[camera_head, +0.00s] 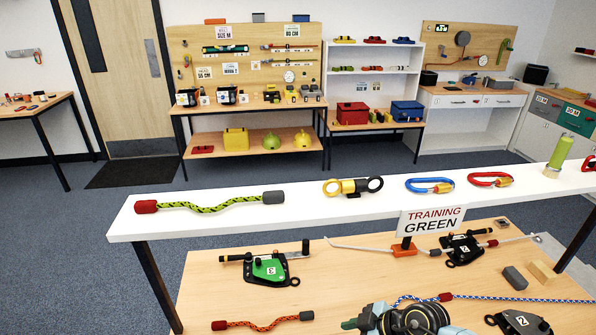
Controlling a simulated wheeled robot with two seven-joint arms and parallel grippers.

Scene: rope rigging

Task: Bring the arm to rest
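Neither of my grippers shows clearly in the head view. At the bottom edge, a dark round mechanism with pale blue-grey parts (412,320) is cut off by the frame. I cannot tell whether it is part of my arm or a device on the wooden table (210,290). A blue-and-white rope (520,298) with a red end lies to its right. A green rope device (268,268) and a short orange-red rope (262,324) lie on the table to its left.
A white shelf (330,212) spans the table's back, holding a yellow-green rope (210,206), a yellow-black device (352,187), a blue carabiner (429,186) and a red carabiner (490,180). A "TRAINING GREEN" sign (432,220) stands at its front. Grey and wooden blocks lie at right.

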